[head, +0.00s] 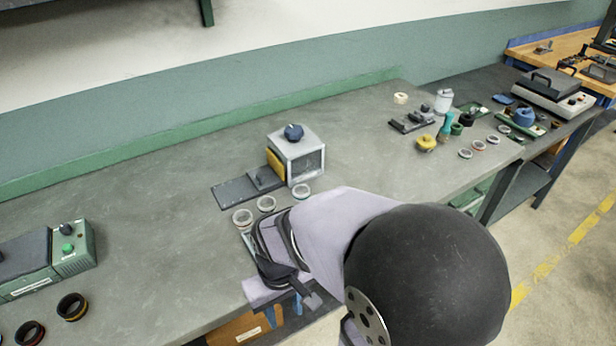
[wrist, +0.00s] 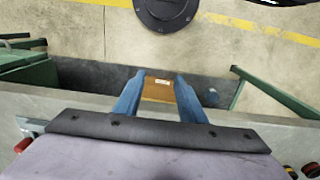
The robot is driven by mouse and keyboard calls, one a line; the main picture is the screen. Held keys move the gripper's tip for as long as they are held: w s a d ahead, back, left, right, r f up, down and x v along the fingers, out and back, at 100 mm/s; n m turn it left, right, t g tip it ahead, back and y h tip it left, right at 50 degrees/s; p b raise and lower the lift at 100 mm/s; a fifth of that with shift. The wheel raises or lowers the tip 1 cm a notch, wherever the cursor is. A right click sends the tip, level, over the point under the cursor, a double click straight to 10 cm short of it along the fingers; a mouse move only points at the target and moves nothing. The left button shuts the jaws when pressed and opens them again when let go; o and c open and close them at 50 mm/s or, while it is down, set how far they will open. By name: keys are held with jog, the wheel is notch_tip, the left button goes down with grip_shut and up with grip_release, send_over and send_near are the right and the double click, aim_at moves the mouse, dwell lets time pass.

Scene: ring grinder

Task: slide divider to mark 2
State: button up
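A grey box (head: 299,157) with a blue knob on top stands near the middle of the bench. A yellow plate (head: 275,163) is at its left side. A dark flat rail (head: 232,191) runs left from the box, and a dark block (head: 264,179) sits on it beside the yellow plate. I cannot tell which part is the divider, and no numbered marks are readable. My gripper (head: 284,309) is over the bench's front edge, well in front of the box. In the wrist view its blue fingers (wrist: 158,100) are spread apart with nothing between them.
Several rings (head: 267,203) lie in front of the rail, close to my arm. A green device (head: 70,248) and dark rings (head: 72,306) are at the left. A yellow part (head: 426,143) and other items are at the right. An orange-brown box (head: 232,328) is below the bench.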

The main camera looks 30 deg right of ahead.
notch_tip(320, 180, up, 13)
jog(key=w+d+m+p, duration=0.1)
jog(key=d+p, duration=0.1)
jog(key=p, duration=0.9)
jog(key=w+d+b, duration=0.1)
jog(key=w+d, duration=0.4)
jog(key=w, duration=0.1)
jog(key=w+d+f+m+b, duration=0.1)
jog(key=w+d+b, duration=0.1)
jog(key=w+d, duration=0.3)
jog(key=w+d+m+b, duration=0.1)
jog(key=w+d, duration=0.4)
jog(key=w, duration=0.1)
jog(key=shift+w+f+b, duration=0.3)
jog(key=shift+w+b, duration=0.1)
jog(key=shift+w+d+r, duration=0.15)
jog(key=shift+w+r, duration=0.15)
jog(key=shift+r, duration=0.05)
jog(key=shift+f+p, duration=1.1)
jog(key=shift+f, duration=2.55)
grip_shut()
